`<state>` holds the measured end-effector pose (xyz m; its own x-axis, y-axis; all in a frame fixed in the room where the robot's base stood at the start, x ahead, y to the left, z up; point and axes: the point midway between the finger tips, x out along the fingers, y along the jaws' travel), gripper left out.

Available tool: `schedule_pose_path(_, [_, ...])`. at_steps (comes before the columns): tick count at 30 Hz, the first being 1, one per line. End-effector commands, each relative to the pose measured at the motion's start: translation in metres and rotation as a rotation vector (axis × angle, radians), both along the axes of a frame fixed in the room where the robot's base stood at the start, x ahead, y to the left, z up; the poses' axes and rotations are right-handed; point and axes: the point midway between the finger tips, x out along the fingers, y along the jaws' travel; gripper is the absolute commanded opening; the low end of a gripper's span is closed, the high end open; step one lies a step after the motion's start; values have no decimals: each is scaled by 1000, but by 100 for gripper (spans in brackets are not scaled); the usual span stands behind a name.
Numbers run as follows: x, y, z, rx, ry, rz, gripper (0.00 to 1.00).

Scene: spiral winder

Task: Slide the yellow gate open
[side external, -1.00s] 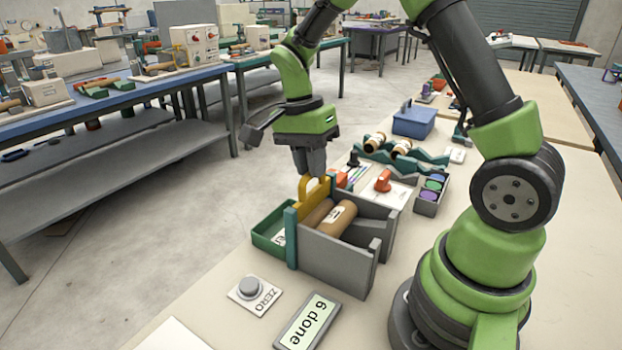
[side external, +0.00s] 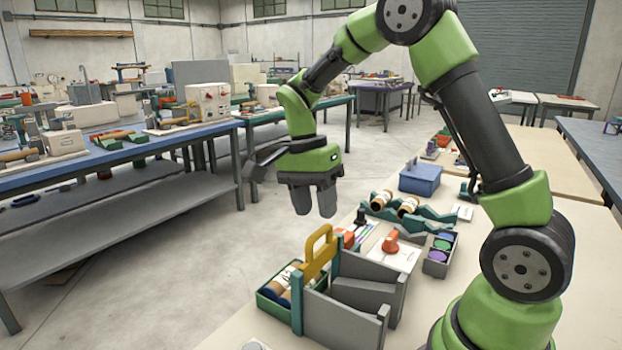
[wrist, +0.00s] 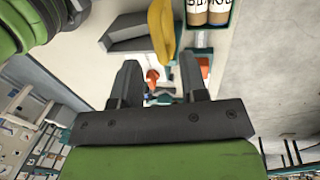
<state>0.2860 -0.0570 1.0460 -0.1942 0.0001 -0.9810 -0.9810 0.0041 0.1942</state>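The yellow gate (side external: 319,255), with its looped handle on top, stands between teal posts (side external: 297,308) at the left end of the grey bin (side external: 345,322). How far it is raised is hard to tell. Brown rolls with labels (side external: 283,286) lie in the green tray (side external: 262,298) on the gate's left side. In the wrist view the yellow gate (wrist: 162,30) is at the top, beside the labelled rolls (wrist: 207,12). My gripper (side external: 313,208) hangs above and behind the gate, fingers apart and empty; the wrist view shows the gap between its fingertips (wrist: 158,78).
An orange-knobbed panel (side external: 391,250), a box of coloured discs (side external: 440,250), a teal rack with rolls (side external: 400,208) and a blue box (side external: 420,180) stand farther back on the bench. The air around my gripper is clear.

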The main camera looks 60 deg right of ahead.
Motion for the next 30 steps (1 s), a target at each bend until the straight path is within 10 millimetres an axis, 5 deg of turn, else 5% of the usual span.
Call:
schedule_pose_path(6, [9, 0, 40, 0, -6, 0, 40])
schedule_pose_path(12, [12, 0, 59, 0, -2, 0, 40])
schedule_pose_path(30, [10, 2, 66, 5, -12, 18, 40])
